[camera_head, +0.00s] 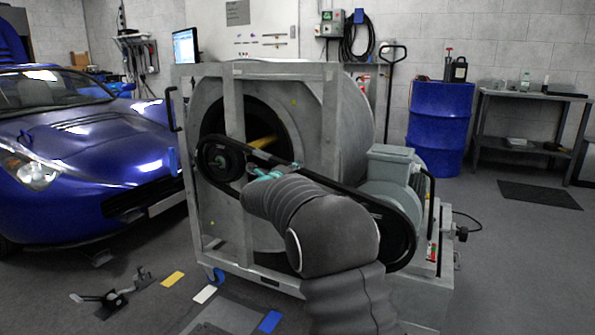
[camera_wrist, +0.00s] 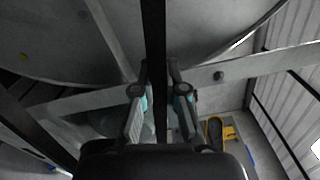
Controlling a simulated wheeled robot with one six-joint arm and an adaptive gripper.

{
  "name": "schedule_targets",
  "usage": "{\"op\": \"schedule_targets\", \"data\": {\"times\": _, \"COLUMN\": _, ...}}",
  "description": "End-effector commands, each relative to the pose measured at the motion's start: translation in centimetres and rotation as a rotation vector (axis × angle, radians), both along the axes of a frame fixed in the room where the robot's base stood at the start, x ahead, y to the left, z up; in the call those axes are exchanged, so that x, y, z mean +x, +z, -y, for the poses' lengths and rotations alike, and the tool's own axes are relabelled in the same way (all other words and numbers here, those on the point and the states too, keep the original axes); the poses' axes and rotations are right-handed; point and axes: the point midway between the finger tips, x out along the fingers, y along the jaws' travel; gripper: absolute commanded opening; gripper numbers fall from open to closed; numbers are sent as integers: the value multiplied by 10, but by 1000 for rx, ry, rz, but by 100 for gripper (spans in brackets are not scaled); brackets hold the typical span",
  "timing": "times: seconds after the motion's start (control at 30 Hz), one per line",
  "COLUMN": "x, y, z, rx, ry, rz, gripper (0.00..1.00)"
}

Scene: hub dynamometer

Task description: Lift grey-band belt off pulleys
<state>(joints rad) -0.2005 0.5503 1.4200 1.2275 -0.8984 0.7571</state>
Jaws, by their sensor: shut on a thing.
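The black belt (camera_head: 335,184) runs around the small upper pulley (camera_head: 219,160) at the left and the lower right pulley (camera_head: 392,238) beside the grey motor in the head view. Its grey band cannot be made out. My gripper (camera_head: 268,174) is at the belt's upper run, just right of the small pulley; my arm hides part of the lower run. In the wrist view the belt (camera_wrist: 154,50) passes as a dark strip between the two teal-padded fingers of my gripper (camera_wrist: 159,100), which is shut on it. The belt still looks seated around both pulleys.
The grey steel frame (camera_head: 332,130) surrounds the large drum (camera_head: 352,115) right behind the belt. The motor (camera_head: 392,172) stands at the right. A blue car (camera_head: 85,150) is close at the left. Floor to the right is open, with a dark mat (camera_head: 538,194) by the bench.

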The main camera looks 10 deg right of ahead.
Motion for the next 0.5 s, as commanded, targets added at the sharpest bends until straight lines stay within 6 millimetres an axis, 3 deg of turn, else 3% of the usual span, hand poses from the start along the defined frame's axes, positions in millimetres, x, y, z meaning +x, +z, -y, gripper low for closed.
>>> {"op": "schedule_targets", "data": {"times": 0.5, "x": -3, "y": 0, "z": -2, "rx": -1, "ry": 0, "rz": 1, "gripper": 0}}
